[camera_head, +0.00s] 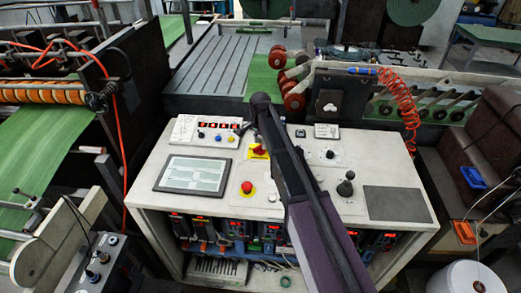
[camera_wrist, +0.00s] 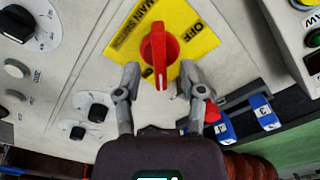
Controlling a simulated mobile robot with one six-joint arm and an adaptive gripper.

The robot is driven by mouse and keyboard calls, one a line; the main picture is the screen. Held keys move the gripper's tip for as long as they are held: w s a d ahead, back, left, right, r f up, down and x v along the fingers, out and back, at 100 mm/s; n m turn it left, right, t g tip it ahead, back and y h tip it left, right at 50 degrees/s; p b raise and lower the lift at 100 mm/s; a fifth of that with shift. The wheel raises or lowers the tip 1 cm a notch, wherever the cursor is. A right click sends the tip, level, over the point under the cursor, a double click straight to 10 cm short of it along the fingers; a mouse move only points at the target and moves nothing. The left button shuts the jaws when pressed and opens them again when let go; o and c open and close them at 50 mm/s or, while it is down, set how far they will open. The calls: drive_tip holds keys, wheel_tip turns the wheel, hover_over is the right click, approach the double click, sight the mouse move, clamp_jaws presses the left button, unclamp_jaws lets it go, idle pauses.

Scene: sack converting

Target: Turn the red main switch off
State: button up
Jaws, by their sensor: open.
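The red main switch (camera_wrist: 158,50) is a red rotary handle on a yellow plate (camera_wrist: 196,35) printed with "OFF" and "MAIN SWITCH". In the wrist view the handle stands nearly upright in the picture, and "OFF" lies to its upper right. In the head view the red switch (camera_head: 259,149) shows on the console, partly behind my arm. My gripper (camera_wrist: 161,72) is open, with one finger on each side of the handle's lower end. Gaps show on both sides, and I cannot tell the height of the fingertips above the panel. Part of the lettering by the handle's lower end is covered.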

drive_tip(key=shift+f+b, duration=0.6)
drive_tip(key=shift+f, duration=0.25)
clamp_jaws()
